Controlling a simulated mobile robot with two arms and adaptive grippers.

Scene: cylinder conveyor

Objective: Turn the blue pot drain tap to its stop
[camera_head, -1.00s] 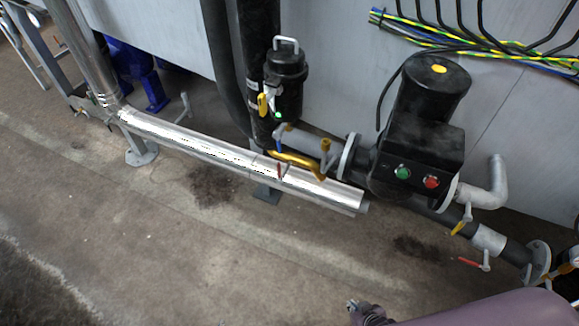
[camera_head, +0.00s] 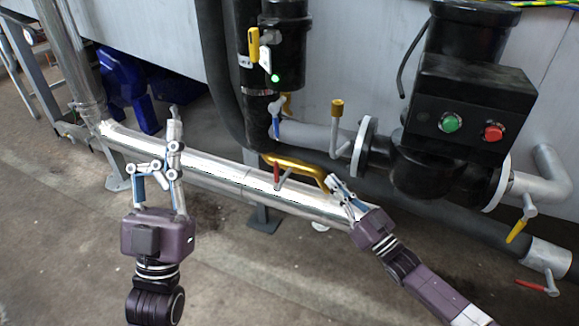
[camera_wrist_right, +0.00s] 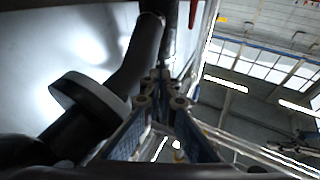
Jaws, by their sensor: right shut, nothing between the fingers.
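The blue tap handle (camera_head: 275,121) points roughly upright below the black pot (camera_head: 284,45), at the left end of a grey pipe. My right gripper (camera_head: 332,182) is shut and empty. In the head view it appears below and right of the blue handle, in front of the yellow pipe's right end, apart from the handle. Its closed fingertips show in the right wrist view (camera_wrist_right: 160,76), where I cannot make out the blue handle. My left gripper (camera_head: 157,143) looks open and empty, over the left part of the silver pipe in the picture.
The long silver pipe (camera_head: 215,178) crosses below the tap, with a red lever (camera_head: 277,174) and the yellow pipe (camera_head: 297,163) close by. The black pump (camera_head: 455,105) with green and red buttons stands right. The floor in front is open.

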